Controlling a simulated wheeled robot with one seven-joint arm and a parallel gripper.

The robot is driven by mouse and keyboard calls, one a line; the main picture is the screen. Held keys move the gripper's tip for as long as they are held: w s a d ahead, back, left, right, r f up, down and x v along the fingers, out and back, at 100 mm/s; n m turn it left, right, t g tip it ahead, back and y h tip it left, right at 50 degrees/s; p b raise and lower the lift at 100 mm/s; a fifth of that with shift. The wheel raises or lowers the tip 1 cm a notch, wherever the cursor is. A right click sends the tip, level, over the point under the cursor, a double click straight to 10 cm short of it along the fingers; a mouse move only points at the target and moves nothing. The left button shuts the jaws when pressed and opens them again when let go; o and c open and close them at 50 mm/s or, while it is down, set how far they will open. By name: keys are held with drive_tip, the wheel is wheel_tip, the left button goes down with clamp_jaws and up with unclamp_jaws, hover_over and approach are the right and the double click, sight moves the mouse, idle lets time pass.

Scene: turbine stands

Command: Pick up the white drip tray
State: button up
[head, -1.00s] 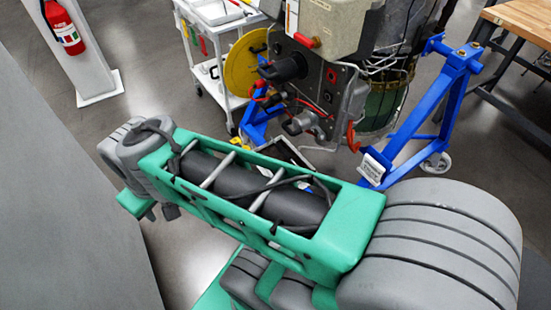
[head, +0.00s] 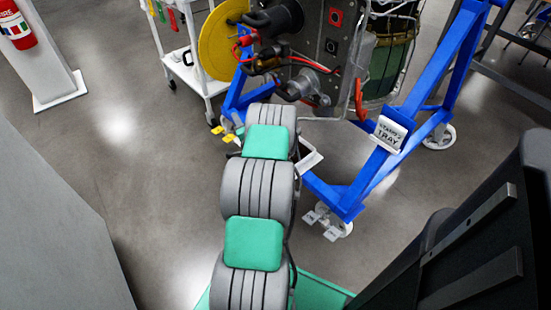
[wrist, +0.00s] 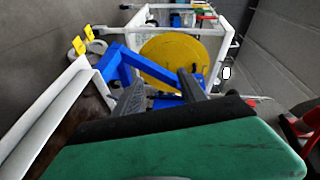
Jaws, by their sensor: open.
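The white drip tray (wrist: 45,115) shows in the wrist view as a long pale rim with a dark brownish inside at the left. In the head view only a white corner of the tray (head: 309,160) shows beside my arm, under the engine; the rest is hidden. My gripper (wrist: 160,92) shows in the wrist view as two dark fingers spread apart, empty between them. The tray rim lies to the left of the fingers, apart from them. In the head view my gripper is hidden behind my arm.
The blue turbine stand (head: 372,165) with casters and a label plate (head: 390,134) stands around the tray, with the engine (head: 325,45) above. A white cart (head: 190,70) and yellow disc (head: 222,40) are behind. A grey wall (head: 55,220) is at left. Floor (head: 145,160) is clear left of my arm.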

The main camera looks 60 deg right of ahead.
drive_tip(key=s+d+f+m+g+h+b, duration=0.1)
drive_tip(key=s+d+f+m+g+h, duration=0.15)
drive_tip(key=s+f+m, duration=0.35)
drive_tip(key=s+d+f+m+g+h+b, duration=0.1)
drive_tip(key=s+d+f+g+h, duration=0.2)
drive_tip(key=s, duration=0.5)
drive_tip(key=shift+t+y, duration=0.25)
drive_tip(key=shift+t, duration=0.4)
drive_tip(key=b+x, duration=0.1)
drive_tip(key=x, duration=0.5)
drive_tip(key=shift+w+d+f, duration=0.1)
drive_tip(key=shift+w+d, duration=0.15)
drive_tip(key=shift+d, duration=0.3)
drive_tip(key=shift+c, duration=0.4)
clamp_jaws()
